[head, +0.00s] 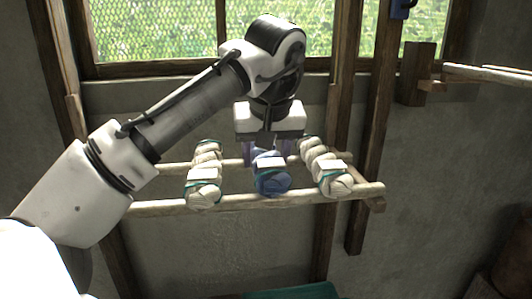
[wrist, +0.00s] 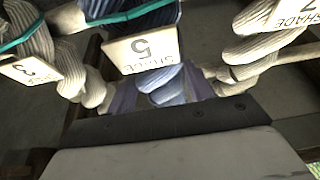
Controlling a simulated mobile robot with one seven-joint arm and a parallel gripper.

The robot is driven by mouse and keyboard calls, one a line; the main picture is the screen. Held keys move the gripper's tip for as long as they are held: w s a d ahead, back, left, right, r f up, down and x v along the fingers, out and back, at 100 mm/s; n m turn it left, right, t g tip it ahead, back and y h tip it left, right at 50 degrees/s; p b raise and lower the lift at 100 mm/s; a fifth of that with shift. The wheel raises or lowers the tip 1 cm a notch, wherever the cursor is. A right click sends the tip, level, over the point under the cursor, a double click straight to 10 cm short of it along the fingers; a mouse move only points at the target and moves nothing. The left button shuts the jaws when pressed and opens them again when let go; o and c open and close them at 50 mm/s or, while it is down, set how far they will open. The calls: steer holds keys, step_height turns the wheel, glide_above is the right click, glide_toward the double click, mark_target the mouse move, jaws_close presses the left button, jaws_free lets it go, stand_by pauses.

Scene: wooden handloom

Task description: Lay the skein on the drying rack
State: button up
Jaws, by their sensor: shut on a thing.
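A blue skein (head: 272,182) with a white tag and teal tie is in my gripper (head: 268,150), which reaches down from above with a finger on either side. In the wrist view the blue skein (wrist: 165,90) shows between the purple fingers, its tag reading "SHADE 5". The drying rack (head: 240,201) has two pale wooden poles, front and back. The blue skein is over the poles, between two cream skeins; whether its weight rests on them I cannot tell. My gripper hides its far end.
A cream skein (head: 204,190) lies across the poles at left, another cream skein (head: 326,168) at right, with narrow gaps beside the blue one. A window (head: 180,35) is behind. Wooden posts (head: 366,150) stand at right, and a teal thing (head: 290,291) is below.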

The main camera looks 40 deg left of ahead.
steer(key=shift+f+b, duration=0.45)
steer(key=shift+f, duration=0.2)
steer(key=o, duration=1.2)
steer(key=shift+r, duration=0.1)
steer(key=shift+o, duration=0.2)
steer(key=p+v, duration=0.8)
steer(key=v, duration=0.4)
steer(key=shift+a+r, duration=0.15)
steer(key=shift+p+v, duration=0.75)
steer(key=shift+v, duration=0.05)
